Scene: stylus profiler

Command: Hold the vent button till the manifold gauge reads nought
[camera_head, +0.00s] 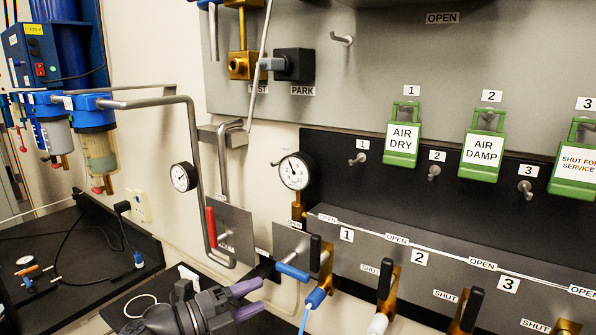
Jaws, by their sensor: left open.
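A round white gauge with a black rim (295,171) stands on a brass fitting at the left end of the manifold panel. Its needle shows, but the figures are too small to read. A second, smaller gauge (184,177) is on the wall to its left. I cannot pick out a vent button for certain. My left gripper (250,299) comes in from the bottom, with two purple fingertips spread apart and nothing seen between them. It is below and left of the manifold gauge, near a blue-handled valve (292,271). My right gripper is not in view.
A red lever (211,225) and bent grey pipes stand above my gripper. Black-handled valves (385,278) line the manifold's front. Green tags (403,138) hang at the right. Blue-topped filters (97,140) are on the left. A dark bench (50,240) holds cables and small fittings.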

